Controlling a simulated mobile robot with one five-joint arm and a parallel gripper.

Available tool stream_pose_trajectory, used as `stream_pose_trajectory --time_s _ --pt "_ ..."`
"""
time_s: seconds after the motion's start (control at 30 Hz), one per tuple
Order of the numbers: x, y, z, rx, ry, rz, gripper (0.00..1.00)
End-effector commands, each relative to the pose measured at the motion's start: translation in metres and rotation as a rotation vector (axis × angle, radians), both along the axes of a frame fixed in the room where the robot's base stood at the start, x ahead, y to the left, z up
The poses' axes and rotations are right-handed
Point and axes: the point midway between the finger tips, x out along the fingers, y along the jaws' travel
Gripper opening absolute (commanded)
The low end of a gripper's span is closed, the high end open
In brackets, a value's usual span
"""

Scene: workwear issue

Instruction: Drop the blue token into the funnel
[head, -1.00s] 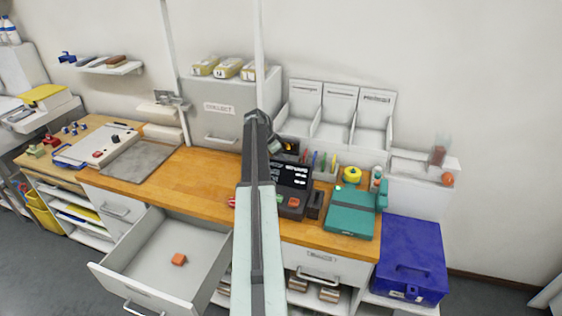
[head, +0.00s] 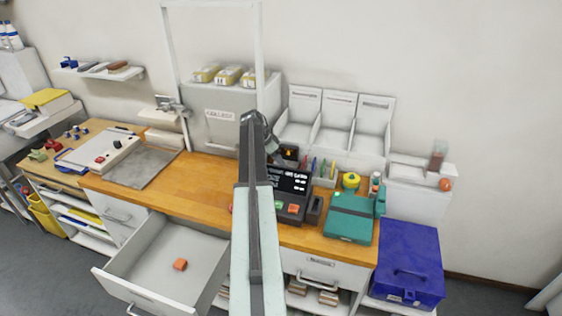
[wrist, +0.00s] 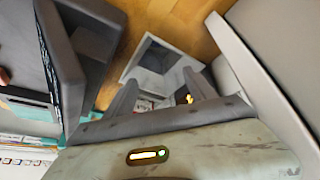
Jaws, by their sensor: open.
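My gripper (wrist: 161,92) is open, with its two dark fingers apart and nothing visible between them. Beyond the fingertips in the wrist view is a grey square-mouthed hollow (wrist: 135,64) with a dark inside; it may be the funnel, but I cannot tell. In the head view my own arm hides most of the gripper, which is above the back of the wooden counter. I cannot make out a blue token for certain. Small blue pieces (head: 76,130) stand on the far left of the counter, too small to identify.
An open drawer (head: 140,262) holding an orange block (head: 180,264) juts out at front left. A dark terminal (head: 289,183), a teal case (head: 349,216) and white bins (head: 337,138) stand right of my arm. A blue box (head: 410,250) is at the right. The counter's left-middle (head: 190,188) is clear.

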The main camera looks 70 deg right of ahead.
Motion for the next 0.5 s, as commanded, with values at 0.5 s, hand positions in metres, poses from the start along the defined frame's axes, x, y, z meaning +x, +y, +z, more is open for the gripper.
stream_pose_trajectory --time_s 0.5 --pt "0.030 0.027 0.085 0.000 0.000 -0.001 0.65"
